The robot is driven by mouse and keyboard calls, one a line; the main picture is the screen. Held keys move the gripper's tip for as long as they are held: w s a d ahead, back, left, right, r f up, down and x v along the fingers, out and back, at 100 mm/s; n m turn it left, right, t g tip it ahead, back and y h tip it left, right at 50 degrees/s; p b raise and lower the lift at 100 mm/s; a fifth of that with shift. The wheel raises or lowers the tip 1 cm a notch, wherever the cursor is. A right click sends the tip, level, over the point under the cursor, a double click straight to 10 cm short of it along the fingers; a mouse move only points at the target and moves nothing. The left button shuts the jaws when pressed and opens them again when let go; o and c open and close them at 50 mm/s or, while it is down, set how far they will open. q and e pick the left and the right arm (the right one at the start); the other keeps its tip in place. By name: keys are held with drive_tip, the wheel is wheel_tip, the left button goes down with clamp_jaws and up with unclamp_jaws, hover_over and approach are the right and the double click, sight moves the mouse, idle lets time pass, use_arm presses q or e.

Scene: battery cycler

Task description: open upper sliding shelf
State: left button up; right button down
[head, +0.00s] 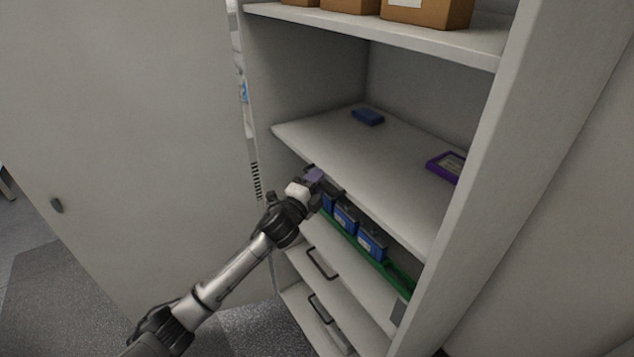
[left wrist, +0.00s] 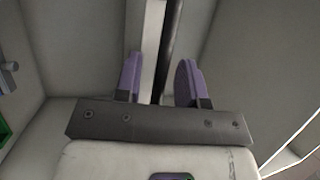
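Two pale sliding shelves with dark bar handles show low in the cabinet in the head view. The upper sliding shelf (head: 347,277) has its handle (head: 321,263) at its left part, and the lower sliding shelf (head: 309,312) is beneath it. My left gripper (head: 316,177) is at the front edge of the fixed shelf, above and apart from both handles. In the left wrist view its purple fingers (left wrist: 160,75) stand apart. A pale strip and a dark strip run between or behind them; contact cannot be told. My right gripper is in neither view.
A green tray (head: 396,279) with several blue boxes (head: 372,242) sits above the upper sliding shelf. The fixed shelf (head: 390,165) holds a blue item (head: 368,117) and a purple-framed item (head: 446,166). The open cabinet door (head: 120,130) stands at left.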

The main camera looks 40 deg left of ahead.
use_arm(q)
clamp_jaws()
idle(0.3)
idle(0.3)
